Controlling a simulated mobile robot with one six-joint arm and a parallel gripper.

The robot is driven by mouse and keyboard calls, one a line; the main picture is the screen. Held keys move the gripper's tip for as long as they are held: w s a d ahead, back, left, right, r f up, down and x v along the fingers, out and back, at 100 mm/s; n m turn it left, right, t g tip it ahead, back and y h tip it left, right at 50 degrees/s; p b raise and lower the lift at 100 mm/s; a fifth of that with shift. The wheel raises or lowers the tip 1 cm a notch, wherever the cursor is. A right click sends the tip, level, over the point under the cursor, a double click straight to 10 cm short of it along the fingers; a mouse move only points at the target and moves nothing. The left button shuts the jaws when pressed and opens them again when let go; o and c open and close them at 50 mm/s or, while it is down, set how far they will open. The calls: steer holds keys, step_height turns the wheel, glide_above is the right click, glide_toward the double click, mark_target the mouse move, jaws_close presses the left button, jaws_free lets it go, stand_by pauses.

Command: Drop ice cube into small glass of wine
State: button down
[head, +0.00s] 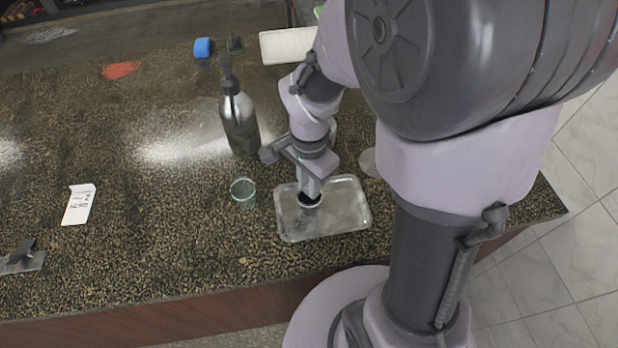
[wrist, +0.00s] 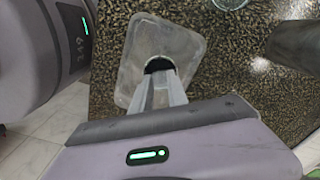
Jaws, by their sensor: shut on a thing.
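My gripper (head: 309,196) points down over a clear, shallow rectangular tray (head: 345,218) near the counter's front edge. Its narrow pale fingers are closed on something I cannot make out. A small dark round thing, perhaps the mouth of a small glass of dark wine (head: 312,203), sits right at the fingertips over the tray. It also shows in the wrist view (wrist: 158,64), partly covered by the fingers (wrist: 160,78). I cannot tell whether the tips are inside it or just above it. No ice cube can be made out.
A greenish clear glass (head: 243,192) stands just left of the tray. A dark metal bottle (head: 238,122) stands behind it. A white card (head: 79,204) lies on the left. A blue block (head: 203,47) and a red patch (head: 121,69) are farther back. The left-middle counter is mostly clear.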

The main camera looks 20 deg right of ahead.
steer(key=shift+f, duration=0.2)
steer(key=c, duration=1.2)
jaws_free()
step_height(320, 180, up, 6)
steer(key=p, duration=0.5)
steer(key=shift+r, duration=0.15)
steer(key=shift+f, duration=0.2)
